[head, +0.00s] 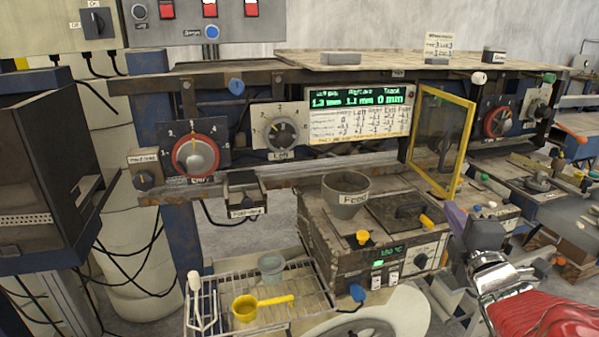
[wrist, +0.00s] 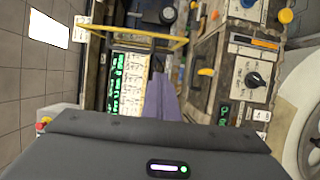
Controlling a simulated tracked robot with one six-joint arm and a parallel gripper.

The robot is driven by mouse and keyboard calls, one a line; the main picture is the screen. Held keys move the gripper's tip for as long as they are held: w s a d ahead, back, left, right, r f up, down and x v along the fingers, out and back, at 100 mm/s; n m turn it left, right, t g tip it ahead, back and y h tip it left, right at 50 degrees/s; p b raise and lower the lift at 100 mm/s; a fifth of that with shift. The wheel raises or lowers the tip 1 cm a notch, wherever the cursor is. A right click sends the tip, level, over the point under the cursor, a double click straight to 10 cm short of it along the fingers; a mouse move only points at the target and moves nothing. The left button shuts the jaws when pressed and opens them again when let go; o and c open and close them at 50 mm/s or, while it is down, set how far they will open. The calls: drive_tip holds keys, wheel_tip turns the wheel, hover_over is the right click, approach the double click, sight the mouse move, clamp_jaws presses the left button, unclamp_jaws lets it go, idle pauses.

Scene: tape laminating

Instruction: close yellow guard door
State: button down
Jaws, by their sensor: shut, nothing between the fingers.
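The yellow guard door (head: 469,137), a yellow frame with a clear pane, stands swung open beside the green-lit display panel (head: 358,114). In the wrist view the yellow door frame (wrist: 140,35) runs across the upper part, beyond my fingertips. My gripper (head: 455,216) is low and to the right in the head view, just below the door's bottom edge. Its purple fingers (wrist: 161,98) are shut with nothing between them. I cannot tell whether they touch the door.
A brown box with a grey feed funnel (head: 347,193) stands left of my gripper. A wire rack with a yellow ladle (head: 246,308) is at the lower left. Machinery crowds the right side.

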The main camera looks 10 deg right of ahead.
sight(455, 188)
drive_tip(key=shift+w+d, duration=0.1)
idle(0.3)
drive_tip(key=x, duration=0.9)
drive_tip(key=shift+w+f, duration=0.1)
drive_tip(key=shift+w, duration=0.15)
drive_tip(key=shift+w+d, duration=0.1)
drive_tip(key=shift+d, duration=0.3)
drive_tip(key=shift+s+d, duration=0.1)
drive_tip(key=shift+d, duration=0.75)
drive_tip(key=shift+s+d, duration=0.15)
drive_tip(key=shift+d, duration=0.7)
drive_tip(key=shift+d, duration=0.1)
